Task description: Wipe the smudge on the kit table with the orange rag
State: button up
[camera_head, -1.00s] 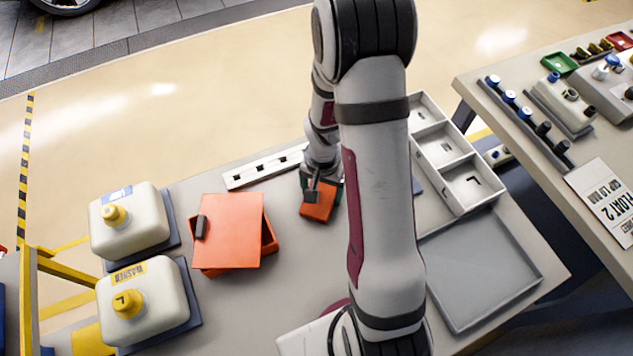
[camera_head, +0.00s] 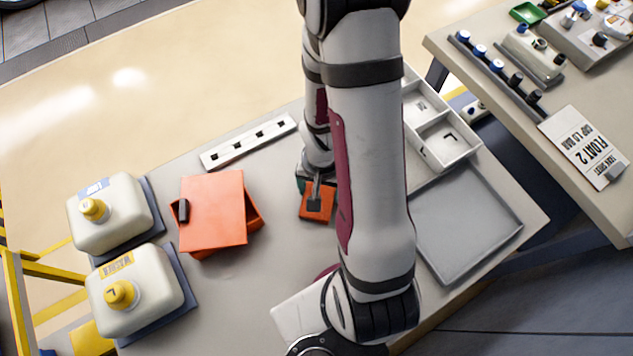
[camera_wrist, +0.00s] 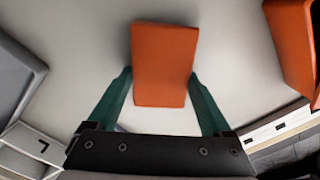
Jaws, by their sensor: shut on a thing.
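The orange rag (camera_head: 317,203) is a small block-like piece near the middle of the kit table (camera_head: 270,270). It also shows in the wrist view (camera_wrist: 164,65). My gripper (camera_head: 313,188) is shut on it, with a green finger along each side in the wrist view (camera_wrist: 160,85). The rag is low over the table; I cannot tell whether it touches the surface. No smudge can be made out; my arm hides part of the table to the right of the rag.
An orange box with a skewed lid (camera_head: 212,210) stands left of the rag. Two capped jugs (camera_head: 112,215) are farther left. A white slotted strip (camera_head: 248,143) lies behind. A white divided tray (camera_head: 445,150) and a grey tray (camera_head: 465,225) are at right. Bare table lies between the box and my arm.

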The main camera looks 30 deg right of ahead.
aim_at(296, 161)
jog(key=shift+w+r, duration=0.15)
jog(key=shift+w, duration=2.55)
jog(key=shift+w+r, duration=0.1)
jog(key=shift+w, duration=2.55)
jog(key=shift+w+r, duration=0.25)
jog(key=shift+r, duration=0.4)
jog(key=shift+w+r, duration=0.2)
jog(key=shift+r, duration=3.05)
